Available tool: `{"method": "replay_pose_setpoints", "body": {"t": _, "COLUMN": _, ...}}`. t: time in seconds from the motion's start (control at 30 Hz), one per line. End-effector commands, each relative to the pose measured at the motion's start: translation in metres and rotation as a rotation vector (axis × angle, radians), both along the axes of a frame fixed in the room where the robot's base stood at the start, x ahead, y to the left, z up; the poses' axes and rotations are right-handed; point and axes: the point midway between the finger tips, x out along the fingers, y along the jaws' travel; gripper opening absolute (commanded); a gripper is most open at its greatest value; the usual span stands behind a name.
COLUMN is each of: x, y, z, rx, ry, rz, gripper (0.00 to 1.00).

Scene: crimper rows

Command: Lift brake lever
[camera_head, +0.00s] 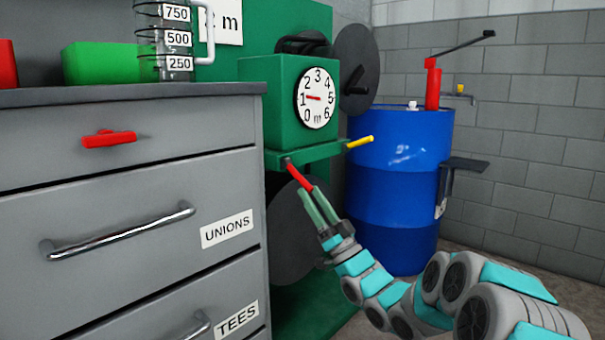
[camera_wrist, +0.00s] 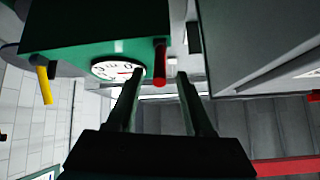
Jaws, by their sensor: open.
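A red lever (camera_head: 299,176) sticks out from under the green gauge box (camera_head: 268,105) and slopes downward. A yellow lever (camera_head: 360,142) sticks out on the right of the same box and slopes upward. The frames do not label either one as the brake lever. My gripper (camera_head: 311,191) is open at the free end of the red lever. In the wrist view, the red lever (camera_wrist: 160,62) shows between my fingertips (camera_wrist: 158,78), nearer the left one, with no clear contact. The yellow lever (camera_wrist: 44,85) is apart at the left.
A grey drawer cabinet (camera_head: 130,190) with bar handles and UNIONS and TEES labels stands close on the left. A blue barrel (camera_head: 395,190) with a red pump (camera_head: 433,85) stands behind, right of the box. Dark discs (camera_head: 357,65) sit near the green machine. A dial (camera_head: 315,98) faces out.

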Motion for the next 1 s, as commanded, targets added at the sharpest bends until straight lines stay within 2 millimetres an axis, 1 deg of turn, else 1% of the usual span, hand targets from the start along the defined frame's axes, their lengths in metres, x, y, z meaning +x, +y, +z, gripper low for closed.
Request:
{"method": "replay_pose_setpoints", "body": {"t": 0.13, "x": 0.007, "y": 0.010, "z": 0.010, "rx": -0.003, "ry": 0.001, "rz": 0.003, "gripper": 0.52}}
{"method": "replay_pose_setpoints", "body": {"t": 0.3, "x": 0.019, "y": 0.023, "z": 0.028, "rx": -0.003, "ry": -0.001, "rz": 0.001, "gripper": 0.52}}
{"method": "replay_pose_setpoints", "body": {"t": 0.5, "x": 0.030, "y": 0.035, "z": 0.044, "rx": -0.003, "ry": 0.000, "rz": -0.001, "gripper": 0.52}}
{"method": "replay_pose_setpoints", "body": {"t": 0.67, "x": 0.035, "y": 0.040, "z": 0.050, "rx": -0.003, "ry": 0.004, "rz": -0.002, "gripper": 0.52}}
{"method": "replay_pose_setpoints", "body": {"t": 0.97, "x": 0.036, "y": 0.040, "z": 0.051, "rx": -0.003, "ry": 0.004, "rz": -0.003, "gripper": 0.52}}
{"method": "replay_pose_setpoints", "body": {"t": 1.0, "x": 0.036, "y": 0.040, "z": 0.051, "rx": -0.003, "ry": 0.004, "rz": -0.003, "gripper": 0.47}}
